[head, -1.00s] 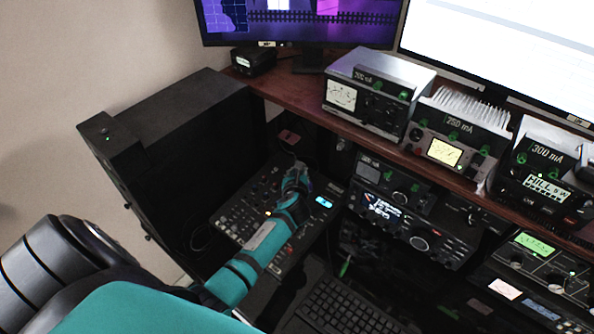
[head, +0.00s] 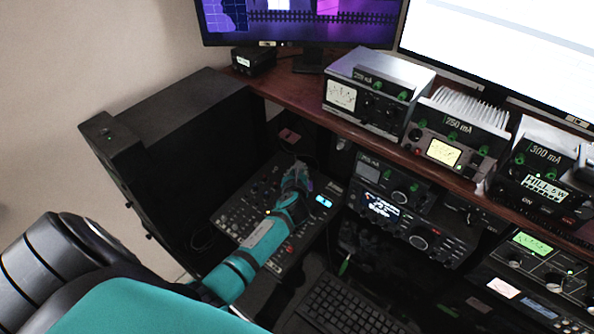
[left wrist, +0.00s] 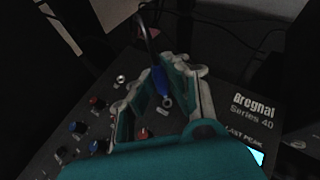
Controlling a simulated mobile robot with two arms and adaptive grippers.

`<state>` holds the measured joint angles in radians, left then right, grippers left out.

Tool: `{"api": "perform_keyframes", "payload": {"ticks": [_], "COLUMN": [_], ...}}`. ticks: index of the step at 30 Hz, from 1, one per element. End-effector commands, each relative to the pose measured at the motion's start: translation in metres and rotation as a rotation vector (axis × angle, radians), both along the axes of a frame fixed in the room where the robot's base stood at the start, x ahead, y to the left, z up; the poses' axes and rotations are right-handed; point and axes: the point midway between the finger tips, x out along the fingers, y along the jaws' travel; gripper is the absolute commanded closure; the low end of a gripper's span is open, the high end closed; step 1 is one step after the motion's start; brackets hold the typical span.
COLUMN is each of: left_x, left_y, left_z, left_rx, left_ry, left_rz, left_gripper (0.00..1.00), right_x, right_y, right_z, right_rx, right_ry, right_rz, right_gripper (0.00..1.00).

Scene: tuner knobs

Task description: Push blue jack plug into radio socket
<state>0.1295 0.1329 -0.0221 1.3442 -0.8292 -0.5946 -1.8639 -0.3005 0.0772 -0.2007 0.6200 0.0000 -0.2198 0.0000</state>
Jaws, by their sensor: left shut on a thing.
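The blue jack plug (left wrist: 161,80) shows in the left wrist view with a black cable running up from it. My left gripper (left wrist: 163,88) has one finger on each side of the plug and is shut on it. A round metal socket (left wrist: 166,102) lies just below the plug's lower end on the dark radio panel (left wrist: 250,140), marked "Bregnal Series 40". I cannot tell whether the tip is inside it. In the head view my left gripper (head: 297,178) is over the upper part of the panel (head: 232,212), and the plug cannot be made out. My right gripper is not in view.
Another metal socket (left wrist: 120,79) and several knobs are on the panel left of my fingers. A black cabinet (head: 185,150) stands to the left, a wooden shelf (head: 300,97) with meters is above, more radios (head: 400,210) are right, and a keyboard (head: 340,305) is in front.

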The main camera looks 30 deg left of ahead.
Motion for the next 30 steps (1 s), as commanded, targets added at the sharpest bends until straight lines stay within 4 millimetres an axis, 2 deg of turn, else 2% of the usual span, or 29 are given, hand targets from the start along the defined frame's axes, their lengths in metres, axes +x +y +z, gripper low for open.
{"api": "perform_keyframes", "payload": {"ticks": [17, 30], "left_x": [0.0000, 0.0002], "left_y": [0.0002, 0.0001], "left_z": [0.0007, -0.0023], "left_rx": [0.001, 0.001], "left_ry": [0.000, 0.000], "left_rz": [-0.015, -0.017], "left_gripper": [1.00, 1.00], "right_x": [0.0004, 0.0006], "right_y": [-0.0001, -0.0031], "right_z": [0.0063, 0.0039], "right_rx": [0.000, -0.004], "right_ry": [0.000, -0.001], "right_rz": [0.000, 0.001], "right_gripper": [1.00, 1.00]}}
